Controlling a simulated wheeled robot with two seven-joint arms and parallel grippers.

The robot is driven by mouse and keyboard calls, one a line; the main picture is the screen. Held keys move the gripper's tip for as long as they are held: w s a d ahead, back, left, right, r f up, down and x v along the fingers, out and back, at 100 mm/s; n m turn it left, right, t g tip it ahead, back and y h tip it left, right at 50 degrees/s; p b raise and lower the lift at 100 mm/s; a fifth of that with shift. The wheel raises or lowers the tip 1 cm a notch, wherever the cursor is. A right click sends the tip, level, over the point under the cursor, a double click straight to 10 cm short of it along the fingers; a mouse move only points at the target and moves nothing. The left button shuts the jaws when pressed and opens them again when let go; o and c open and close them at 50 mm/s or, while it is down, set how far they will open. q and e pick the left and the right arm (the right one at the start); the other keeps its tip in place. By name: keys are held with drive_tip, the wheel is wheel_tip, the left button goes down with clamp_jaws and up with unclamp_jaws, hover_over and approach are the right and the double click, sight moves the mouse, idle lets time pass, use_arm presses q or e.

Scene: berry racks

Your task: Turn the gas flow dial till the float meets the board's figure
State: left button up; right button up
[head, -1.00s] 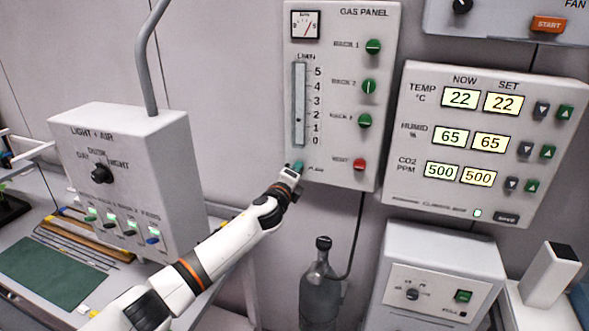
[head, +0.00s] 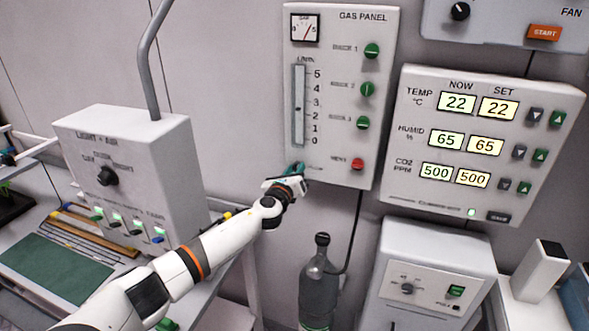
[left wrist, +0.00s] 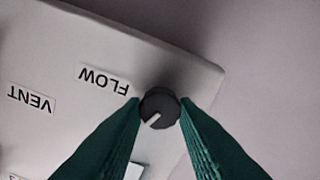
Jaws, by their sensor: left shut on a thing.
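The gas panel (head: 345,155) hangs on the wall in the head view. My left gripper (head: 290,173) is at the panel's lower left corner, shut on the flow dial. In the left wrist view the dark round flow dial (left wrist: 159,107) with a pale pointer mark sits between the green fingertips, beside the FLOW label (left wrist: 103,80). No board with a figure for the flow can be made out. My right gripper is not in view.
Green rack knobs (head: 367,89) and a red vent knob (head: 357,164) are on the same panel. A gas bottle (head: 320,285) stands below. The climate box (head: 480,145) is to the right, and the light and air box (head: 130,180) to the left.

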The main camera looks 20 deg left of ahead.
use_arm(q)
drive_tip(key=shift+f+m, duration=0.1)
drive_tip(key=shift+m, duration=0.3)
drive_tip(key=o, duration=1)
drive_tip(key=s, duration=1.2)
drive_tip(key=shift+a, duration=0.2)
